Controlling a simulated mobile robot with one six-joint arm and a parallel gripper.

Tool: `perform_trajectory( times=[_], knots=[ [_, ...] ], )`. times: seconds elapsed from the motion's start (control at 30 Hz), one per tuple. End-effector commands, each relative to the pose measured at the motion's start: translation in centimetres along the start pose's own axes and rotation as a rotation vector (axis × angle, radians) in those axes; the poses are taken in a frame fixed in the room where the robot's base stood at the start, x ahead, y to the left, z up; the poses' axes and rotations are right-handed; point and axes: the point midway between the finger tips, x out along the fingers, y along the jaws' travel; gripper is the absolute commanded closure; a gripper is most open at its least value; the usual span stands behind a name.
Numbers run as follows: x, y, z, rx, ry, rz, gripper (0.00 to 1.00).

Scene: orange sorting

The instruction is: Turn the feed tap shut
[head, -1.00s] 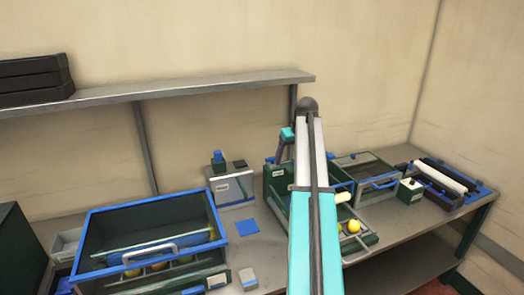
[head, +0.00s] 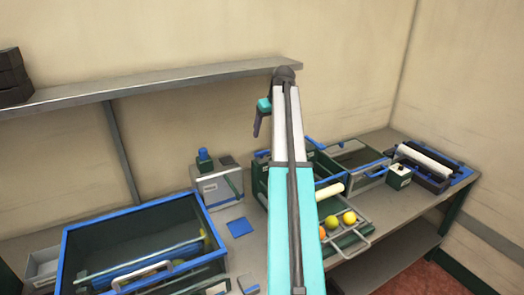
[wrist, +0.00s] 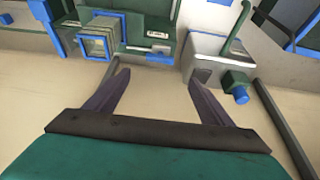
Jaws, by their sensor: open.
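My gripper (head: 257,127) hangs open and empty in front of the back wall, above the rear of the bench. In the wrist view its two dark fingers (wrist: 160,72) are spread with nothing between them. I cannot tell for sure which part is the feed tap. A green rack (head: 258,183) with a pale cylindrical bar (head: 329,190) stands partly behind my arm. A grey box (head: 217,188) with a blue-topped green knob (head: 204,160) stands left of it. The box and its knob (wrist: 237,88) also show right of the fingers in the wrist view, apart from them.
A blue-rimmed bin (head: 130,215) fills the front left. Yellow and orange fruit (head: 349,218) lie in a wire-edged tray at the rack's front. A white roller unit (head: 428,160) stands at the far right. A shelf (head: 180,80) runs along the wall.

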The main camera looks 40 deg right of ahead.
Motion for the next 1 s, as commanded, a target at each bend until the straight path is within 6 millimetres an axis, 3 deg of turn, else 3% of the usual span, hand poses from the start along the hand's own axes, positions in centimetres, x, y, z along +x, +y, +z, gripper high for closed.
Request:
perform_trajectory(
  times=[0.37, 1.0],
  knots=[
    [1.1, 0.0, 0.0, 0.001, -0.001, 0.000, 0.25],
    [7.8, 0.1, 0.0, 0.002, -0.002, 0.000, 0.25]
  ],
)
